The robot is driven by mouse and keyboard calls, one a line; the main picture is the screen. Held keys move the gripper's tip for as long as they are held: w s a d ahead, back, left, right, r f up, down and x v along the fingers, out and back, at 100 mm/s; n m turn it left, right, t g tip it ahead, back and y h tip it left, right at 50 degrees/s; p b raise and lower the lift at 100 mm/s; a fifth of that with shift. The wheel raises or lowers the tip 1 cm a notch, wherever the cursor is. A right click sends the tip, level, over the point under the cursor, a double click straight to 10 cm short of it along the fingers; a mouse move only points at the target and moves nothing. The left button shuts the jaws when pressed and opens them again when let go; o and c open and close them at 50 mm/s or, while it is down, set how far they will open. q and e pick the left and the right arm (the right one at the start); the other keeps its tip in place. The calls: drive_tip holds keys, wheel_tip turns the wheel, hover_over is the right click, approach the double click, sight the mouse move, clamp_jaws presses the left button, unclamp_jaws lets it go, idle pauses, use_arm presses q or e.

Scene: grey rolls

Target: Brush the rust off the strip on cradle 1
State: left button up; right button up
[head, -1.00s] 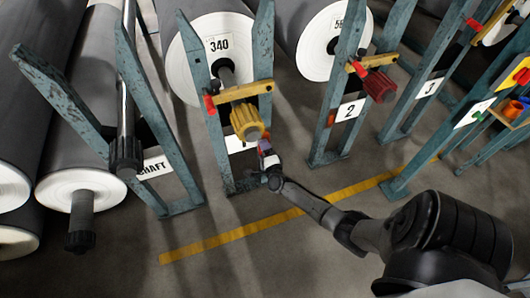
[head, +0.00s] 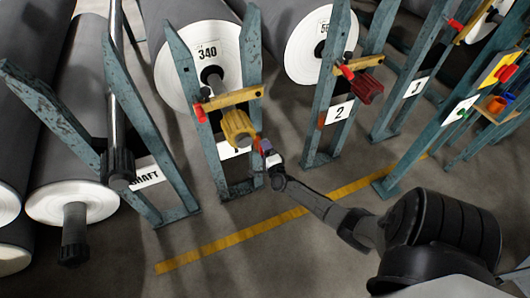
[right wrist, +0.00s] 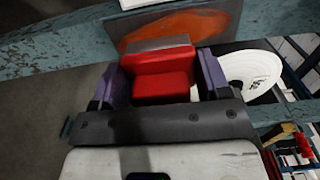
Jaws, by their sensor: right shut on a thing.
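Cradle 1 (head: 181,95) is the blue-green frame bearing the roll marked 340 (head: 222,75); its number plate is mostly hidden behind a yellow knob (head: 238,130). An orange-brown rust patch (right wrist: 190,27) shows on a grey strip on the frame in the right wrist view. My right gripper (head: 268,150), with purple fingers, is at the right post of cradle 1. It is shut on a red brush (right wrist: 160,78) with a grey front edge. That edge overlaps the lower side of the rust in view; I cannot tell whether it touches. My left gripper is not in view.
Cradle 2 (head: 342,75) stands to the right, with a red knob (head: 368,88) and an orange patch. A shaft stand (head: 165,165) is at the left. A yellow floor line (head: 235,238) runs in front. A shelf (head: 505,108) with small containers is at far right.

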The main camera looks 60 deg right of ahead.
drive_tip(key=shift+r, duration=0.4)
drive_tip(key=shift+w+a, duration=0.65)
drive_tip(key=shift+w+a+p, duration=0.3)
drive_tip(key=shift+w+a, duration=0.3)
drive_tip(key=shift+a, duration=0.2)
drive_tip(key=shift+w+a+r, duration=0.1)
drive_tip(key=shift+r, duration=0.05)
drive_tip(key=shift+s+d+r+p, duration=0.45)
drive_tip(key=shift+r+p, duration=0.25)
drive_tip(key=shift+p, duration=0.15)
drive_tip(key=shift+s+d, duration=0.9)
drive_tip(key=shift+d, duration=0.3)
drive_tip(key=shift+a+r+p, duration=0.1)
drive_tip(key=shift+r+p, duration=0.7)
drive_tip(key=shift+r, duration=0.1)
drive_tip(key=w+a, duration=0.2)
drive_tip(key=a, duration=0.1)
drive_tip(key=shift+w, duration=0.3)
